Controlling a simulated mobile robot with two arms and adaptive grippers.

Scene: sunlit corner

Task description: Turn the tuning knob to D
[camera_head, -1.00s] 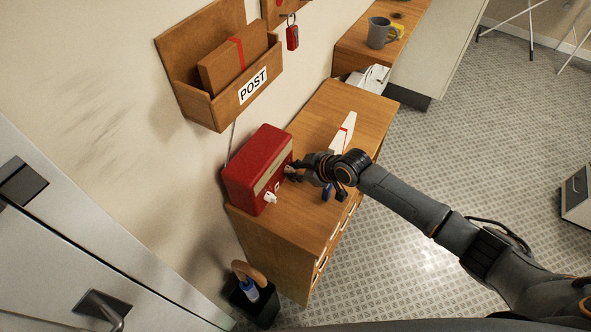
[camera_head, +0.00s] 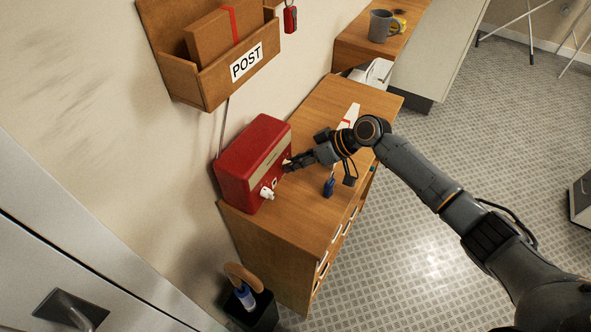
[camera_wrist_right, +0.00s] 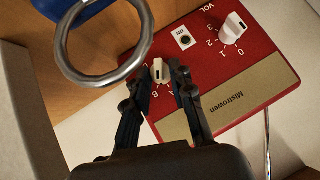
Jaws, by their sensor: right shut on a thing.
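The red radio (camera_head: 240,178) stands on the wooden cabinet, with a tan panel marked Mistrowen in the right wrist view (camera_wrist_right: 235,100). The cream tuning knob (camera_wrist_right: 158,70) sits between the two dark fingers of my right gripper (camera_wrist_right: 158,79), which is shut on it. Letters surround the knob; A and B are readable, the others are partly covered. I cannot tell exactly which letter the knob points to. In the head view my right gripper (camera_head: 288,165) reaches the radio's front from the right. The white volume knob (camera_wrist_right: 233,28) is clear of the fingers. My left gripper is out of view.
A metal ring (camera_wrist_right: 147,25) with a blue piece (camera_wrist_right: 65,8) lies close beside the fingers; the blue item (camera_head: 329,187) is on the wooden cabinet (camera_head: 300,215). A white and red object (camera_head: 350,113) lies behind my wrist. The POST rack (camera_head: 207,90) hangs above the radio.

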